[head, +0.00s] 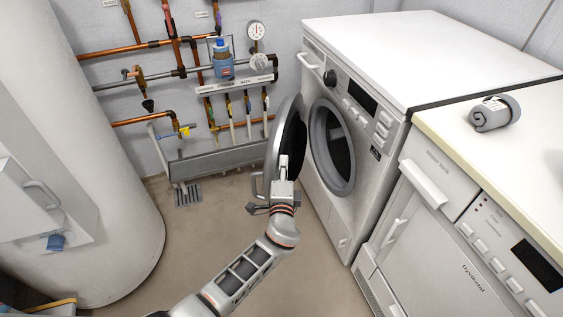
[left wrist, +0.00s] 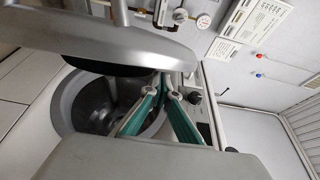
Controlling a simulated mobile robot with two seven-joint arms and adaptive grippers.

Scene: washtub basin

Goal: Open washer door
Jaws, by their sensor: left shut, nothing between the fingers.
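The white washer (head: 420,50) stands right of centre in the head view, with its round grey-rimmed opening (head: 349,180) uncovered. Its round door (head: 291,112) is swung out wide from the front, standing edge-on to the left of the opening. My left gripper (head: 285,162) is shut and empty in front of the lower part of the door; contact cannot be told. In the left wrist view, the teal-padded fingers (left wrist: 167,80) converge in front of the drum opening (left wrist: 97,105), and the grey door (left wrist: 95,38) crosses above. My right gripper is out of view.
A second white appliance (head: 420,245) stands at the right, with a rolled grey towel (head: 495,113) on top. Copper pipes (head: 125,50) and gauges line the back wall. A large white tank (head: 70,130) is at the left. Bare floor (head: 215,235) lies between.

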